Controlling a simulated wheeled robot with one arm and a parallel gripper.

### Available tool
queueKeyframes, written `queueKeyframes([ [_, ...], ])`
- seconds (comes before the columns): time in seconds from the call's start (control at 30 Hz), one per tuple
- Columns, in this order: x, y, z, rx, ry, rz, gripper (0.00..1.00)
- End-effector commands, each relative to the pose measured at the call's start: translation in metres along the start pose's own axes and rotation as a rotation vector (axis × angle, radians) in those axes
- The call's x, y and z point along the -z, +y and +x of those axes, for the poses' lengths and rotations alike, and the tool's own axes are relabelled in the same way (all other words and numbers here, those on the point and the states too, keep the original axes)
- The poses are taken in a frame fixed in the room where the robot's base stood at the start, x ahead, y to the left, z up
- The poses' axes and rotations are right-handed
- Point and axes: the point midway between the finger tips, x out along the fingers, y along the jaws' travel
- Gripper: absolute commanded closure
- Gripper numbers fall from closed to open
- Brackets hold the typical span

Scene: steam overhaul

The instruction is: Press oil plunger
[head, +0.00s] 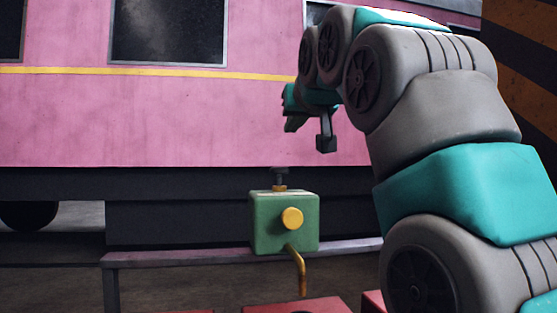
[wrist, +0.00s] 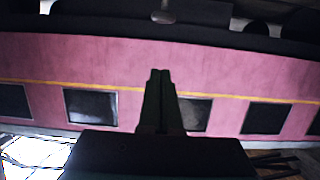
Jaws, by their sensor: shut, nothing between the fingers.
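A green oil box (head: 284,224) stands on a narrow ledge in the head view, with a round yellow cap on its front and a bent brass spout below. A dark plunger (head: 280,177) rises from a brass collar on its top. My gripper (head: 326,146) hangs above and to the right of the plunger, apart from it, with its fingers shut and empty. In the wrist view the shut fingers (wrist: 160,75) point at the pink carriage side; I cannot make out the plunger there.
A pink carriage (head: 200,120) with a yellow stripe fills the background. The narrow ledge (head: 180,258) runs under the box. Red surfaces (head: 298,307) lie at the bottom edge. A striped post (head: 520,85) stands at the right. The air above the plunger is clear.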

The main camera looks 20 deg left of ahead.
Motion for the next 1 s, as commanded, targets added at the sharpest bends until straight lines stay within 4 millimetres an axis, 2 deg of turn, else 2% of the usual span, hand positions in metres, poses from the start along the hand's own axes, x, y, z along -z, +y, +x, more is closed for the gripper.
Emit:
queueKeyframes([
  [0.27,0.000,0.000,0.000,0.000,-0.001,0.000,1.00],
  [0.43,0.000,0.000,0.007,0.000,-0.002,0.000,1.00],
  [1.0,0.001,0.000,0.082,0.000,-0.004,0.000,1.00],
])
